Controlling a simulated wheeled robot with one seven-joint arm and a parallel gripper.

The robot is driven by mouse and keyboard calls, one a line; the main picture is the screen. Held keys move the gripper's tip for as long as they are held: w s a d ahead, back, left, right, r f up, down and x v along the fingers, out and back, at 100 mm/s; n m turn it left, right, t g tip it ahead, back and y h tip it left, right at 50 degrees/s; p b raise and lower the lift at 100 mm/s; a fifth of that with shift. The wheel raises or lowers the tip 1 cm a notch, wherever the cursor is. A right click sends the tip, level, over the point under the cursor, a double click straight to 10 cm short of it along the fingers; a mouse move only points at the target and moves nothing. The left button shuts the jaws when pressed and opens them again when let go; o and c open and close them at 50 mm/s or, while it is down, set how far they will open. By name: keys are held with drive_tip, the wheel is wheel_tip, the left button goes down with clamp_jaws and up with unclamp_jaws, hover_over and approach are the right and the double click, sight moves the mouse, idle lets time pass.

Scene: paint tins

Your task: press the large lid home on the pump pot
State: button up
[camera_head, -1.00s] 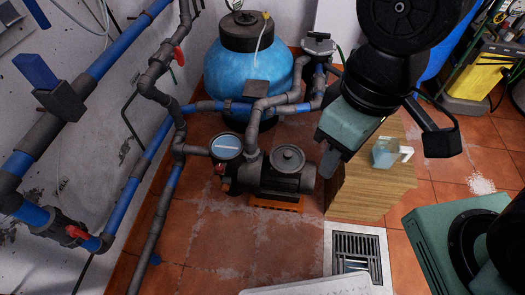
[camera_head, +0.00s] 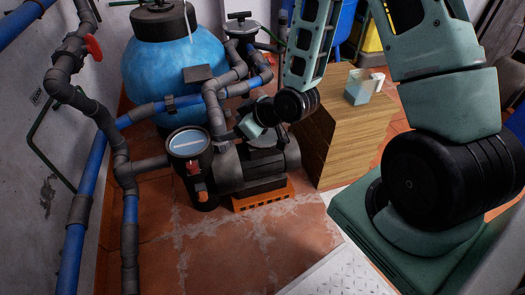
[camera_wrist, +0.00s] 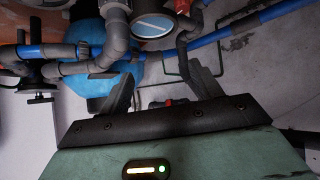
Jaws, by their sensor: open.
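The pump pot (camera_head: 203,186) is a dark upright cylinder at the front left of the pump. The large lid (camera_head: 188,143), round with a dark rim and a pale blue-white face, lies on top of the pot. I cannot tell whether it is fully seated. In the wrist view the lid (camera_wrist: 154,25) shows at the top, beyond my fingertips. My gripper (camera_head: 240,129) is above the pump, to the right of the lid and apart from it. In the wrist view my gripper (camera_wrist: 160,72) has its two dark fingers spread with nothing between them.
A blue tank (camera_head: 165,65) stands behind the pot. Grey and blue pipes (camera_head: 215,105) run close around the pump and along the left wall. A wooden cabinet (camera_head: 345,140) with a clear jug (camera_head: 358,88) stands to the right. Tiled floor (camera_head: 250,235) in front is clear.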

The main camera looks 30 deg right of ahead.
drive_tip(key=w+d+f+m+t+b, duration=0.1)
drive_tip(key=d+f+t+b, duration=0.1)
drive_tip(key=d+f+b, duration=0.35)
drive_tip(key=d+f+m+t+b, duration=0.1)
drive_tip(key=d+f+t+b, duration=0.15)
drive_tip(key=f, duration=0.55)
drive_tip(key=m+t+h+b, duration=0.5)
drive_tip(key=h+b, duration=0.1)
drive_tip(key=b, duration=0.7)
approach(266, 130)
drive_tip(key=w+p, duration=0.1)
drive_tip(key=w, duration=0.1)
drive_tip(key=w+p, duration=0.1)
drive_tip(key=w, duration=0.1)
drive_tip(key=w+p, duration=0.1)
drive_tip(key=w, duration=0.1)
drive_tip(key=shift+w+d+f, duration=0.1)
drive_tip(key=shift+w+d, duration=0.05)
drive_tip(key=shift+d, duration=0.2)
drive_tip(key=w+b, duration=0.1)
drive_tip(key=w, duration=0.1)
drive_tip(key=w+b, duration=0.2)
drive_tip(key=w, duration=0.1)
drive_tip(key=shift+w+r, duration=0.4)
drive_tip(key=shift+r, duration=0.1)
drive_tip(key=shift+c, duration=0.3)
drive_tip(key=c, duration=1.1)
